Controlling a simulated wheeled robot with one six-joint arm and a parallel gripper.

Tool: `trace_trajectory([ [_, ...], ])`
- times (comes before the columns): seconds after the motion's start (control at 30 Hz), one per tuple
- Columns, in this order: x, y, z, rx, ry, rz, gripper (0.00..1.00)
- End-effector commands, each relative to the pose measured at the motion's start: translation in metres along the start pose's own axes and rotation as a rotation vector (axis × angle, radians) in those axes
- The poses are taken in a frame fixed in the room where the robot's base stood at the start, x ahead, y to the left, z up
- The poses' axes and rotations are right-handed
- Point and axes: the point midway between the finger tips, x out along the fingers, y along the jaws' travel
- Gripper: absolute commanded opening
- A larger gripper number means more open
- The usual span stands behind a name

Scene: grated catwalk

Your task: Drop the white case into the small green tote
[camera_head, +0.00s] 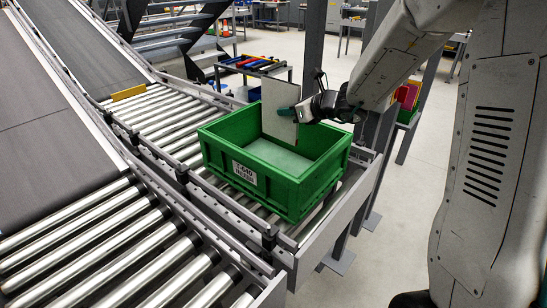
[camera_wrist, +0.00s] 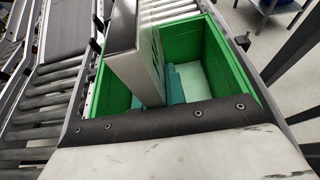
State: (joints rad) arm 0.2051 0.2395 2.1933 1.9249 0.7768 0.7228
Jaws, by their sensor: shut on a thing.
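The white case (camera_head: 280,108) is a flat, pale panel held upright in my gripper (camera_head: 293,112), over the back part of the green tote. My gripper is shut on it, with a teal fingertip showing against its face. In the wrist view the case (camera_wrist: 138,52) stands between the teal fingers (camera_wrist: 155,90), above the tote. The small green tote (camera_head: 295,186) is an open box with a white label on its front, and its visible floor looks pale and empty. Its green wall also shows in the wrist view (camera_wrist: 228,62). I cannot tell whether the case's lower edge touches the tote.
The tote stands on a roller conveyor (camera_head: 150,120) with metal side rails. A dark belt (camera_head: 70,45) slopes up at the left. A rack with coloured items (camera_head: 250,62) and stairs (camera_head: 165,35) stand behind. Dark posts (camera_head: 312,45) rise near my arm. Open floor lies at the right.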

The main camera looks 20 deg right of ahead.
Motion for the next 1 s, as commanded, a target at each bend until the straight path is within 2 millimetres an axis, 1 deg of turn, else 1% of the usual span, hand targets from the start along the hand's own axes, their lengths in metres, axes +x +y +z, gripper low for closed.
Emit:
trace_trajectory([
  [0.13,0.003,0.001,-0.005,0.000,0.000,0.001,0.00],
  [0.37,0.004,0.002,-0.006,-0.002,-0.001,0.002,0.00],
  [0.4,0.004,0.002,-0.006,-0.002,-0.001,0.002,0.15],
  [0.47,0.004,0.002,-0.005,-0.002,-0.001,0.002,0.32],
  [0.5,0.004,0.002,-0.005,-0.001,-0.001,0.002,0.38],
  [0.8,0.001,0.001,-0.005,-0.001,-0.001,0.001,0.38],
  [0.87,-0.004,0.001,-0.005,-0.002,-0.002,0.000,0.38],
  [1.0,-0.026,0.001,-0.005,-0.002,-0.003,-0.001,0.38],
])
